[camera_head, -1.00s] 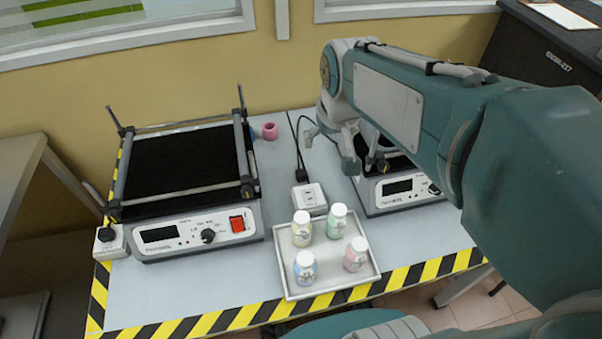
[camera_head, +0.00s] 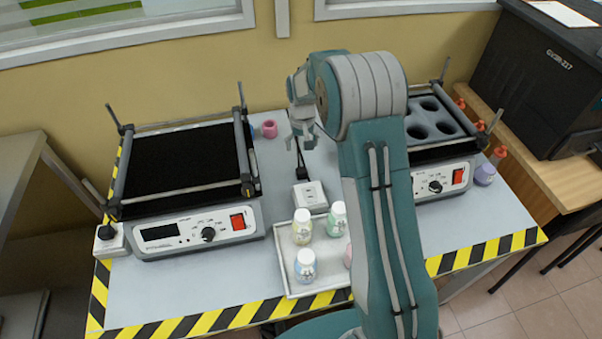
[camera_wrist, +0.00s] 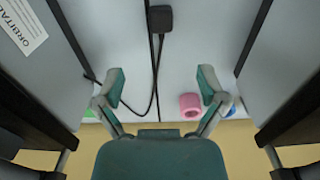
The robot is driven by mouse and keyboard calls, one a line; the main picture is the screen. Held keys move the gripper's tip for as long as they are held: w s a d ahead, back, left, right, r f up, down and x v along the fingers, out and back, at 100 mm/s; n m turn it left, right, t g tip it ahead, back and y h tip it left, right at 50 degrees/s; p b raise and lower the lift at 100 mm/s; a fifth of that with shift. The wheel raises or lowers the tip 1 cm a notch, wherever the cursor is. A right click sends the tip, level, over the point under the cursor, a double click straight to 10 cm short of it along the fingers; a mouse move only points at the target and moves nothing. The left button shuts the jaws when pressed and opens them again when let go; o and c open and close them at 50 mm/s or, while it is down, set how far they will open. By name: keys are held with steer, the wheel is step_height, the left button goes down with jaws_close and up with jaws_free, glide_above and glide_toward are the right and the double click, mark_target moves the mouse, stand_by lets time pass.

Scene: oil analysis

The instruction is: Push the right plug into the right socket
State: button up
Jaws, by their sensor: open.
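The right plug is black and lies behind the right socket in the head view (camera_head: 301,173). The same plug (camera_wrist: 160,18) shows at the top of the wrist view, with its thin cord looping below. The right socket (camera_head: 309,196) is a white box between the two machines. It is not clearly seen in the wrist view. My gripper (camera_head: 302,142) is above the back of the table, behind the plug. In the wrist view my gripper (camera_wrist: 161,78) is open and empty, with the cord between its fingers and the plug beyond the fingertips.
A pink ring (camera_head: 270,129) lies near the wall. A left machine (camera_head: 185,235) and a right machine (camera_head: 440,185) flank the socket. A white tray (camera_head: 317,290) with several bottles stands in front. Another black plug (camera_head: 106,233) is at the left white socket (camera_head: 112,246).

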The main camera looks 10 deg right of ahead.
mark_target(301, 170)
steer(key=shift+w+f, duration=0.15)
steer(key=shift+f, duration=0.3)
step_height(301, 170, down, 6)
steer(key=shift+r, duration=0.2)
step_height(301, 170, down, 5)
steer(key=shift+a+f, duration=0.1)
stand_by(0.5)
steer(key=c, duration=1.2)
